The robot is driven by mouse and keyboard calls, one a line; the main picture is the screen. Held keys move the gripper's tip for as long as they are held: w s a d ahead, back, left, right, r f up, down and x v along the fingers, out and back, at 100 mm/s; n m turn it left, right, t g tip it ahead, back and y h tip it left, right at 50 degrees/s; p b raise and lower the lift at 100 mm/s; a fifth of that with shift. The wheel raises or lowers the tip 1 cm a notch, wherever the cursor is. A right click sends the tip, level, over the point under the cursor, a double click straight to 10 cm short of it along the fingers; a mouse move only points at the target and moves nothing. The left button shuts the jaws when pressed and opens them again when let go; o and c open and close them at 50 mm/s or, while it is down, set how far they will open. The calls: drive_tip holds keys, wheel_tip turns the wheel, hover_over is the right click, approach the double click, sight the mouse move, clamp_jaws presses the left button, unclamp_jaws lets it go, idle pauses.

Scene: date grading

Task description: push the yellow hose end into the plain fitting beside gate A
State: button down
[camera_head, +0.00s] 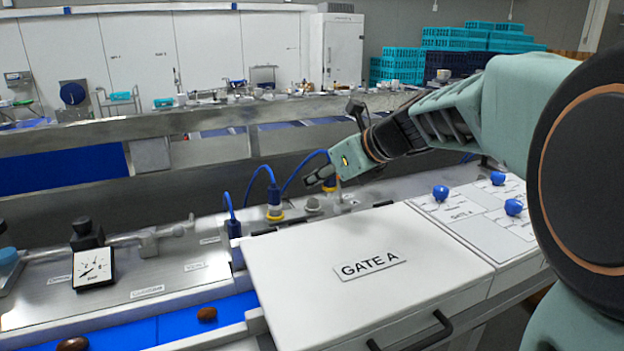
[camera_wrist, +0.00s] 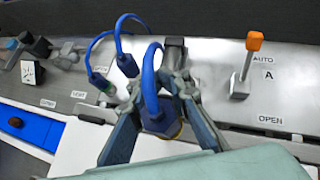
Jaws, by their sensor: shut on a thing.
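My gripper (camera_head: 328,178) reaches in from the right, above the metal deck behind the white GATE A box (camera_head: 375,268). It is shut on the yellow hose end, whose yellow part (camera_head: 332,183) shows just below the fingers. In the wrist view, the blue hose arches between my two fingers (camera_wrist: 162,92), and a yellow ring (camera_wrist: 168,130) shows at its end. A small grey round fitting (camera_head: 313,205) stands on the deck below and slightly left of my gripper. I cannot tell whether the held end touches any fitting.
Another blue hose connector with a yellow collar (camera_head: 274,207) stands left of my gripper, and a further blue one (camera_head: 234,228) beyond it. A dial gauge (camera_head: 93,268) stands at left. Blue knobs (camera_head: 440,193) are at right. An orange-tipped lever (camera_wrist: 254,42) stands beside label A.

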drive_tip(key=shift+s+a+p, duration=0.25)
drive_tip(key=shift+s+a, duration=0.25)
drive_tip(key=shift+a, duration=0.75)
drive_tip(key=shift+s+a+p, duration=0.25)
drive_tip(key=shift+s+a, duration=0.3)
drive_tip(key=shift+a, duration=0.7)
drive_tip(key=shift+s+a+p, duration=0.25)
drive_tip(key=shift+s+a, duration=0.25)
drive_tip(key=shift+a, duration=0.75)
drive_tip(key=s+a, duration=0.4)
drive_tip(key=a, duration=0.5)
drive_tip(key=shift+a+r, duration=0.15)
drive_tip(key=shift+a, duration=0.2)
drive_tip(key=w+a, duration=0.3)
drive_tip(key=w, duration=0.4)
drive_tip(key=w+a+f, duration=0.1)
drive_tip(key=w+a, duration=0.2)
drive_tip(key=w, duration=0.5)
drive_tip(key=shift+a+f, duration=0.15)
drive_tip(key=shift+f, duration=0.05)
drive_tip(key=shift+w+f, duration=0.1)
drive_tip(key=shift+f, duration=0.05)
drive_tip(key=shift+f+b, duration=1.7)
drive_tip(key=shift+f, duration=1.35)
drive_tip(key=shift+f, duration=0.1)
